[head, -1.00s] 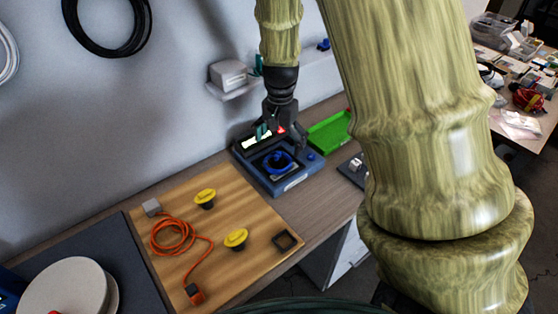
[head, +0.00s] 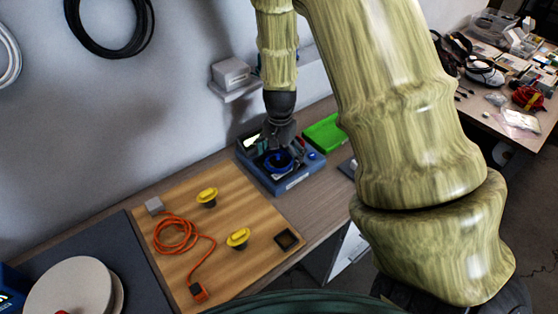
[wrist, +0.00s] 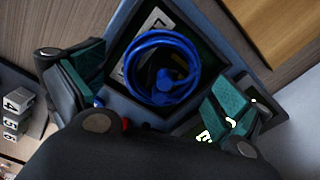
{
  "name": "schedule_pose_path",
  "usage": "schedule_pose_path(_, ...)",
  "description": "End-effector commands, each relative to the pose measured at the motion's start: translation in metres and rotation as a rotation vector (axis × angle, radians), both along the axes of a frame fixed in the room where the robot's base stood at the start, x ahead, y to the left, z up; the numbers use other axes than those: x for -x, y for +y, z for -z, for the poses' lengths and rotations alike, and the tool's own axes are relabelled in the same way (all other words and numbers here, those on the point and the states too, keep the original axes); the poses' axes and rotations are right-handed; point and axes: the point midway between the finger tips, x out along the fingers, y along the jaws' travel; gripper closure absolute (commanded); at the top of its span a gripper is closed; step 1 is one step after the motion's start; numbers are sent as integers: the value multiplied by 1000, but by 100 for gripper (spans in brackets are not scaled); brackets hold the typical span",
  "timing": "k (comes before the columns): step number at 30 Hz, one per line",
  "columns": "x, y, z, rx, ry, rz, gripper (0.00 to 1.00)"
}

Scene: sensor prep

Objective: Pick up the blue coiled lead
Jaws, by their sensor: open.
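The blue coiled lead (wrist: 162,68) lies in the square recess of a blue device (head: 290,184) on the bench; it also shows in the head view (head: 279,162). In the wrist view the coil is a round bundle with connector ends in its middle. My gripper (wrist: 155,95) is open, with one teal-padded finger left of the recess and the other to its right. The coil lies between and a little beyond the fingertips, with nothing held. In the head view my gripper (head: 281,146) hangs over the device and partly hides it.
A green tray (head: 324,134) stands just behind and right of the device. A wooden board (head: 215,240) to the left bears an orange cable (head: 177,235) and yellow knobs (head: 238,238). A small shelf with a white box (head: 230,73) is on the wall.

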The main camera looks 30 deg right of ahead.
Motion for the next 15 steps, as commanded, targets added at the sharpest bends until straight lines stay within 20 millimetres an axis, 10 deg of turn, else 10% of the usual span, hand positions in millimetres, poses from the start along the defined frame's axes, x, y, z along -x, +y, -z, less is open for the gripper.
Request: schedule_pose_path(15,0,2,1,0,1,-2,59)
